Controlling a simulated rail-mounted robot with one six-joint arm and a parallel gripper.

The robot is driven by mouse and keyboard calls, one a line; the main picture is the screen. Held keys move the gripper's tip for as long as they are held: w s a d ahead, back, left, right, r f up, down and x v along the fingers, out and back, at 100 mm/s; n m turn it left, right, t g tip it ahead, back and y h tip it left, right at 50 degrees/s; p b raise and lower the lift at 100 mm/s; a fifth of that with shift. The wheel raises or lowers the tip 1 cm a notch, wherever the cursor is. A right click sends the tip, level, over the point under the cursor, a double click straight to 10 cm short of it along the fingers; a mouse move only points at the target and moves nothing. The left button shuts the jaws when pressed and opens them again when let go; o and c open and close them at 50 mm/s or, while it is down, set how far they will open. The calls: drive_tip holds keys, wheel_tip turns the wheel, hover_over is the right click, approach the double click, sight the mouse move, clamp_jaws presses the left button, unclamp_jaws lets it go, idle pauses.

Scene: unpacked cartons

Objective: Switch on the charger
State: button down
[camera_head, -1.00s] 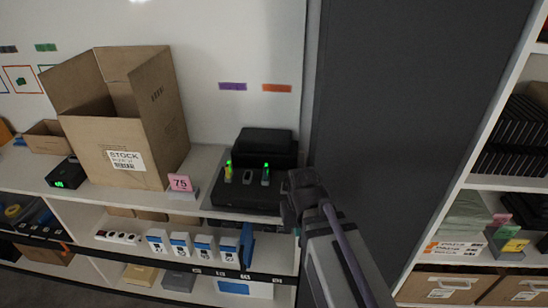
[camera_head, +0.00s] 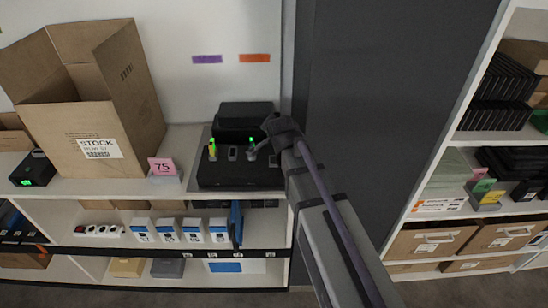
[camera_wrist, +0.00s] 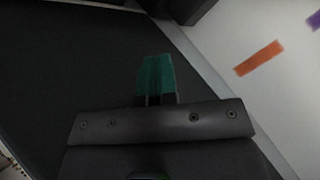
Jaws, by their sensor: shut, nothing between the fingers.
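The black charger (camera_head: 215,175) sits on the upper shelf near its right end. Several small slots or devices stand on its top, and green lights glow at a yellow-green item (camera_head: 212,149) and at another item (camera_head: 251,152). A black box-like part (camera_head: 245,112) rises behind them. My gripper (camera_head: 262,146) is at the charger's right side, over or beside the right-hand lit item; I cannot tell whether it touches. In the wrist view its teal fingertips (camera_wrist: 155,75) are together and hold nothing. No switch can be made out.
A tall open carton (camera_head: 85,130) and a pink "75" card (camera_head: 162,167) stand left of the charger. A dark grey panel (camera_head: 360,110) is close on the right. An orange label (camera_head: 254,58) is on the wall behind. Lower shelves hold several blue-white boxes.

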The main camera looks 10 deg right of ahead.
sight(275, 158)
drive_tip(key=f+b, duration=0.6)
drive_tip(key=w+f+b, duration=0.1)
drive_tip(key=f+b, duration=0.2)
drive_tip(key=shift+d, duration=0.1)
idle(1.9)
drive_tip(key=shift+f+b, duration=0.3)
drive_tip(key=shift+f+b, duration=0.3)
idle(0.4)
drive_tip(key=shift+r, duration=0.1)
drive_tip(key=shift+r+p, duration=0.65)
drive_tip(key=shift+p, duration=0.1)
